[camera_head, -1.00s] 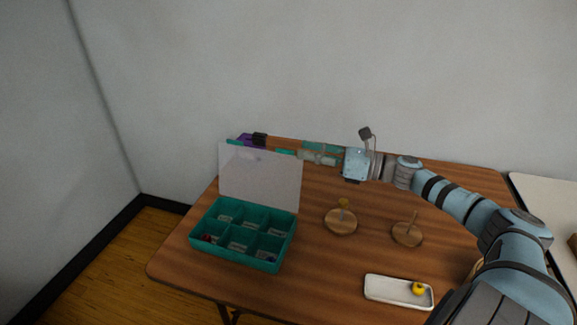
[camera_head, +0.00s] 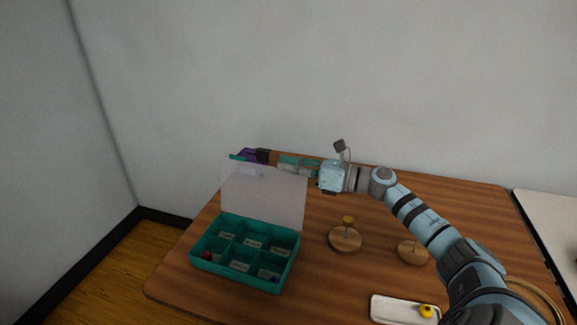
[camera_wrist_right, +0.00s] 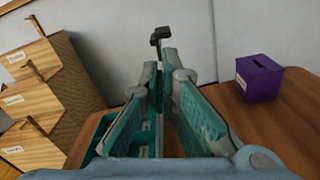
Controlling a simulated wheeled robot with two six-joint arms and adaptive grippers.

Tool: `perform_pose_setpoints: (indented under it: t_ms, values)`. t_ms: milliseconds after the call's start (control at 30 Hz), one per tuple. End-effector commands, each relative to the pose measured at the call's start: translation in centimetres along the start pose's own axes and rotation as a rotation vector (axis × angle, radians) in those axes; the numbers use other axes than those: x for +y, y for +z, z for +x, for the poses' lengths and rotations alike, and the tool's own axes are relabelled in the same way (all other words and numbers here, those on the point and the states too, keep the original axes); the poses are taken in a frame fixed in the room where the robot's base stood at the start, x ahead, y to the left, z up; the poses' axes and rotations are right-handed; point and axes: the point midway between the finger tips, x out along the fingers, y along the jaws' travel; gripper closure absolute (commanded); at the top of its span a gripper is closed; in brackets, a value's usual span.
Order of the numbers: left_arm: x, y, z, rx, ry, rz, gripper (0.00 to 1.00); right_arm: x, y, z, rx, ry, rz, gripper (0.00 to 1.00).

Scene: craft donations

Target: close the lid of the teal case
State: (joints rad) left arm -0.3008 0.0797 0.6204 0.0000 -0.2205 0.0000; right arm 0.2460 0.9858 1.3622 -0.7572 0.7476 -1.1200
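The teal case (camera_head: 243,270) stands on the left part of the table. Its translucent whitish lid (camera_head: 264,198) is up, leaning slightly back from the far edge. Several compartments show inside, some with labels and small items. My right gripper (camera_head: 290,165) is behind the lid's upper right edge, reaching left; the lid partly covers that area. In the right wrist view its teal fingers (camera_wrist_right: 160,65) are apart with nothing clearly held between them. The case (camera_wrist_right: 97,130) shows below and left of them. Contact with the lid cannot be told. My left gripper is not in view.
A purple box (camera_wrist_right: 260,78) stands near the wall behind the lid. Two round wooden peg stands (camera_head: 345,239) (camera_head: 413,252) are right of the case. A white tray (camera_head: 390,308) with a yellow item (camera_head: 426,310) is at the front. Wooden drawers (camera_wrist_right: 45,95) show in the wrist view.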

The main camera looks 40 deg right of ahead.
Motion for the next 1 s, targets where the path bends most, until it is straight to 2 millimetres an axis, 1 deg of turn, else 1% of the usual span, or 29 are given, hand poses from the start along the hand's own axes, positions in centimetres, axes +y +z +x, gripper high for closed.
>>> perform_pose_setpoints:
  t_ms: [267,467,567,767,867,1000]
  values:
    - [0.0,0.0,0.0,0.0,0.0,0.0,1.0,0.1,0.0,0.0,0.0,0.001,-0.005,1.0]
    - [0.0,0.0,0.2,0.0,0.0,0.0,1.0,1.0,-0.1,0.0,0.002,0.003,-0.055,1.0]
    - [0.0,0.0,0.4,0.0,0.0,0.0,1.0,1.9,-0.2,0.0,0.002,0.003,-0.106,1.0]
    - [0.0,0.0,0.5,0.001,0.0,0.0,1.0,4.4,-0.5,0.0,0.003,0.004,-0.245,1.0]
    - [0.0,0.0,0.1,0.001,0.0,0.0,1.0,5.7,-0.8,0.0,0.003,0.004,-0.32,1.0]
    - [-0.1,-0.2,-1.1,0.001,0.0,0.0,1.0,7.3,-1.1,0.0,0.002,0.002,-0.419,1.0]
